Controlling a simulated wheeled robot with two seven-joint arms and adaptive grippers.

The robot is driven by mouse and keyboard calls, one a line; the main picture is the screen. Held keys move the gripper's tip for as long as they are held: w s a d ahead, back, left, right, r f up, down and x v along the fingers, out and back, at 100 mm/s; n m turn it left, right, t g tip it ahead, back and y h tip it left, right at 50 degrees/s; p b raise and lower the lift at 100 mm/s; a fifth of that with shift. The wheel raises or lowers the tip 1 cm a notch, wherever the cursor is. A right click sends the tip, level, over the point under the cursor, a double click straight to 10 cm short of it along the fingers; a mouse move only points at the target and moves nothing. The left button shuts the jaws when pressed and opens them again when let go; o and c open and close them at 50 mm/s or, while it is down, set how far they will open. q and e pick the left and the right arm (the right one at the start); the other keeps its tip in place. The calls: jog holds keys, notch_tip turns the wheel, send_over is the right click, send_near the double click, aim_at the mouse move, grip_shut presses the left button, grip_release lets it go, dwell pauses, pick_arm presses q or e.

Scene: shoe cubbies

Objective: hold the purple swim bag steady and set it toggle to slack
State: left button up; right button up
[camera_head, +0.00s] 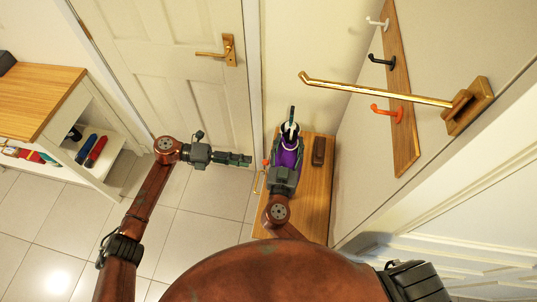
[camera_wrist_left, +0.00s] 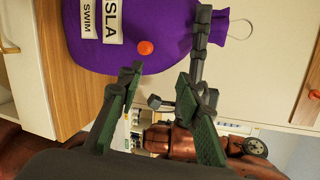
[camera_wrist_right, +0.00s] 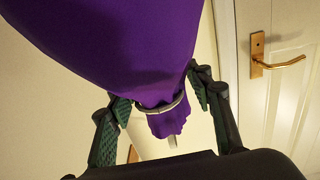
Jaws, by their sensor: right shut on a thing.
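The purple swim bag (camera_head: 290,152) is above the wooden bench, in my right gripper (camera_head: 290,150). In the left wrist view the bag (camera_wrist_left: 180,48) shows white labels reading "ISLA" and "SWIM". A round orange toggle (camera_wrist_left: 145,47) is at its near side, close to the left gripper's fingertips. In the right wrist view the bag (camera_wrist_right: 130,40) passes between the fingers, with a grey band (camera_wrist_right: 165,105) around its gathered end. My left gripper (camera_head: 248,160) is open and empty, beside the bag; its fingers (camera_wrist_left: 158,80) are apart, with no visible contact on the toggle.
The wooden bench (camera_head: 317,205) carries a small brown object (camera_head: 319,151). A brass rail (camera_head: 375,89) and a hook board (camera_head: 402,120) are on the wall at right. A white door (camera_head: 165,60) stands behind. A shoe cubby (camera_head: 75,125) is at left. Tiled floor between is clear.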

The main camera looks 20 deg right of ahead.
pick_arm(q)
notch_tip(320, 180, up, 4)
jog(key=s+d+m+y, duration=0.1)
jog(key=d+m+y, duration=0.25)
jog(key=m, duration=0.35)
jog(key=m+t+y, duration=0.4)
jog(key=m+y, duration=0.2)
jog(key=m, duration=0.4)
send_near(264, 161)
jog(key=x, duration=0.8)
jog(key=shift+d+f, duration=0.1)
jog(key=shift+f, duration=0.2)
grip_shut()
